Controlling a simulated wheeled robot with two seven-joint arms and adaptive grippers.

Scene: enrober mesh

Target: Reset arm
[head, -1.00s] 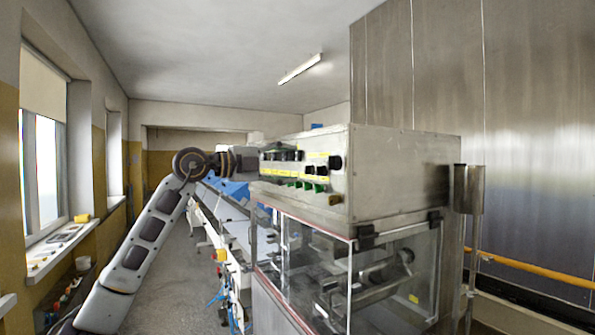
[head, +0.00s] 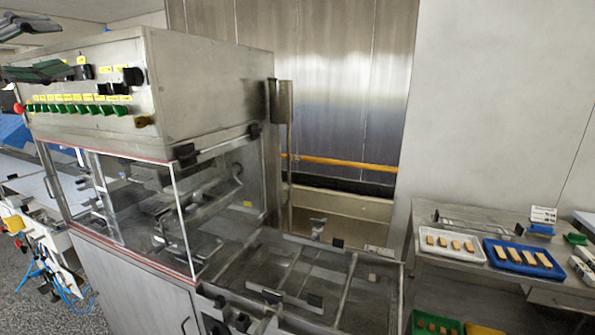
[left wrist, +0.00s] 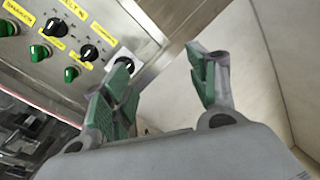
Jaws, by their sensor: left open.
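My left gripper (head: 55,45) shows at the top left edge of the head view, its two dark green-padded fingers spread apart with nothing between them. It is in front of the control panel of the steel machine (head: 205,85); I cannot tell the exact gap. In the left wrist view the left gripper (left wrist: 158,62) is open and empty, with panel knobs and yellow labels (left wrist: 72,73) beyond and left of the fingers. The rest of the left arm is out of the head view. My right gripper is in no view.
The machine has a clear guarded housing (head: 140,215) and a mesh bed (head: 300,275) at its open end. A steel table (head: 430,215) at right holds a white tray (head: 428,250) and a blue tray (head: 490,258) of bars. A green crate (head: 420,318) sits lower.

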